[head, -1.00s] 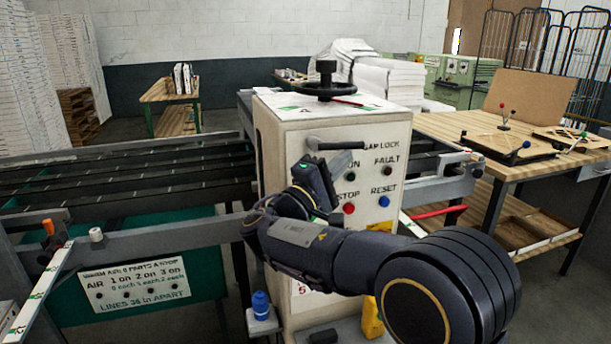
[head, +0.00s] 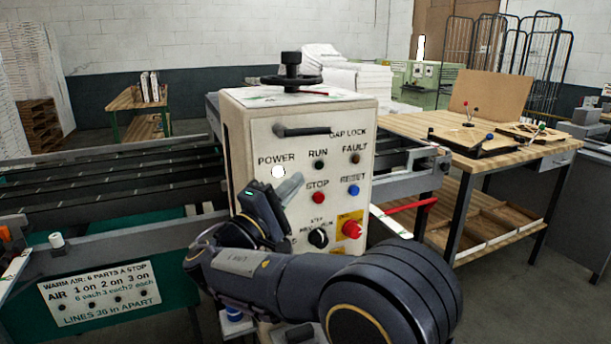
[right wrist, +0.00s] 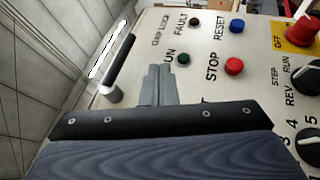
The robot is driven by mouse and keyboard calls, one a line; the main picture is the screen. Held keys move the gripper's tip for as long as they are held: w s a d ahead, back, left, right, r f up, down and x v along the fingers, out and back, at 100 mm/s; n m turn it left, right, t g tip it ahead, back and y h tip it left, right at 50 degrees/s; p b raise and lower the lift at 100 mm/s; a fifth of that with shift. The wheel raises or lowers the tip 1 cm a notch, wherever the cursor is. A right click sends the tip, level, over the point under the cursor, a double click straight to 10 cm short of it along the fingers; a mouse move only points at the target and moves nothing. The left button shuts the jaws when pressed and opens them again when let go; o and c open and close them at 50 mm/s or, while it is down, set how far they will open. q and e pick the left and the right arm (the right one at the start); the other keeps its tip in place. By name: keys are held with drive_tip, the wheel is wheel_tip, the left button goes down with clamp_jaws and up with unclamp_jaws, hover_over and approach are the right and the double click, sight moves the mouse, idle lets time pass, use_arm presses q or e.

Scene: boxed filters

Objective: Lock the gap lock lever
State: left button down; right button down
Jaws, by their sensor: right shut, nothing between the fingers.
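The gap lock lever (head: 303,131) is a dark bar with a light pivot end, near the top of the control box's front. It lies about level, pointing right from its pivot, just left of the GAP LOCK label. It also shows in the right wrist view (right wrist: 121,62). My right gripper (head: 290,187) is shut and empty, below the lever and apart from it, in front of the panel near the POWER lamp. Its closed grey fingers (right wrist: 159,80) point at the panel in the right wrist view. My left gripper is not in view.
The control box (head: 241,130) carries a handwheel (head: 291,75) on top. A red stop button (head: 318,198), blue reset button (head: 353,191) and red knob (head: 351,229) sit close to my gripper. A wooden table (head: 400,125) stands at right.

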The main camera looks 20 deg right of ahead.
drive_tip(key=shift+b+v, duration=0.3)
drive_tip(key=shift+v, duration=2.1)
drive_tip(key=shift+f, duration=0.1)
drive_tip(key=s+d+f+m+g+y+p, duration=0.1)
drive_tip(key=s+d+f+g+y, duration=0.35)
drive_tip(key=d+f, duration=0.35)
drive_tip(key=s+d+f+m+g+y+p, duration=0.1)
drive_tip(key=s+d+f+g+y, duration=0.35)
drive_tip(key=d, duration=0.45)
drive_tip(key=s+a+f+m+y+p, duration=0.1)
drive_tip(key=s+f+y, duration=0.2)
drive_tip(key=s, duration=0.3)
drive_tip(key=s+f+m+y, duration=0.1)
drive_tip(key=s+f+y, duration=0.2)
drive_tip(key=s, duration=0.2)
drive_tip(key=s+a+m+t+y+p, duration=0.2)
drive_tip(key=s+a+m+t+y, duration=0.1)
drive_tip(key=s+a+y, duration=0.4)
drive_tip(key=s+a+m, duration=0.1)
drive_tip(key=s+a, duration=0.1)
drive_tip(key=a, duration=0.2)
drive_tip(key=shift+a+m+t+y, duration=0.25)
drive_tip(key=shift+m+t+y, duration=0.05)
drive_tip(key=shift+t+y, duration=0.1)
